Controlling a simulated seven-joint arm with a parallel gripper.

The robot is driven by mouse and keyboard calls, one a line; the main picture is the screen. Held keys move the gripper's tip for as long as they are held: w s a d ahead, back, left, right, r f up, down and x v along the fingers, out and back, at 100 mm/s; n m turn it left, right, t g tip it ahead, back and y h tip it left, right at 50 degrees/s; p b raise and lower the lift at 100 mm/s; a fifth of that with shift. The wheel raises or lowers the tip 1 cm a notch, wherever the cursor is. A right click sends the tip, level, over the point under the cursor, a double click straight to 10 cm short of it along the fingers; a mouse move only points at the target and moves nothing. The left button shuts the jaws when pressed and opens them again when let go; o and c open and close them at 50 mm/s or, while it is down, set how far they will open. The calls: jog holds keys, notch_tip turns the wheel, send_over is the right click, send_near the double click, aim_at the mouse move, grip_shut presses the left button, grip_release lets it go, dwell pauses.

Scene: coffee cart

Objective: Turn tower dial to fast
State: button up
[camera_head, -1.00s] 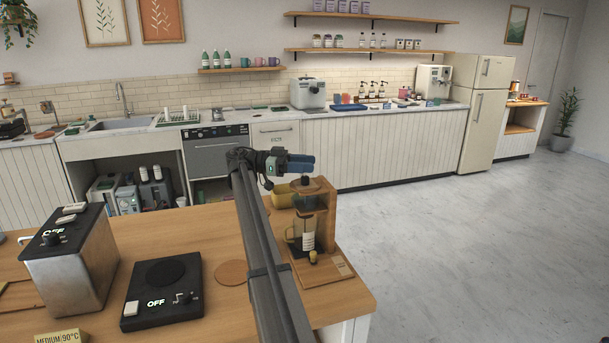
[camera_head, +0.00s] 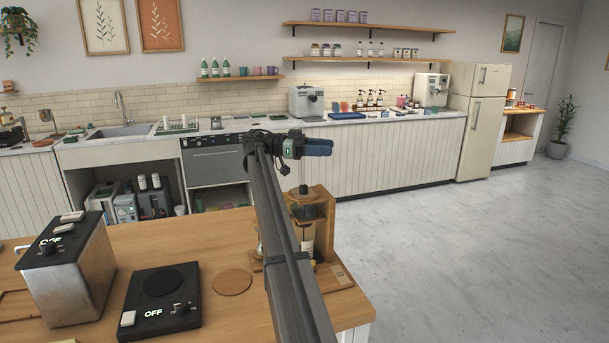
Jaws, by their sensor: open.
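The wooden drip tower (camera_head: 325,228) stands at the right end of the near counter. Its upper vessel (camera_head: 303,196) shows at the top, and the lower glass carafe is mostly behind my arm. I cannot make out a dial on the tower, as my arm covers much of its front. My gripper (camera_head: 325,147), with blue fingers, appears above the tower in the picture, pointing right. It is open, holds nothing and appears apart from the tower.
A black scale-like plate marked OFF (camera_head: 160,300) and a metal box marked OFF (camera_head: 70,270) are on the counter to the left. A round cork coaster (camera_head: 232,282) lies between the plate and the tower. Open floor lies to the right.

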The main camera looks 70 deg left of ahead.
jog(key=w+d+r+g+y, duration=0.1)
jog(key=w+d+r+g, duration=0.1)
jog(key=w+d+r, duration=0.35)
jog(key=w+d+r+g+y, duration=0.1)
jog(key=w+d+r+g, duration=0.1)
jog(key=w+d, duration=0.55)
jog(key=n+g+y, duration=1)
jog(key=n+g, duration=0.3)
jog(key=n, duration=1)
send_near(304, 185)
notch_tip(304, 185, up, 4)
jog(key=w+d, duration=0.2)
jog(key=d, duration=0.1)
jog(key=n, duration=0.5)
jog(key=shift+g, duration=0.3)
jog(key=x, duration=0.9)
jog(key=s+a+x, duration=0.1)
jog(key=x, duration=0.3)
jog(key=shift+a, duration=0.15)
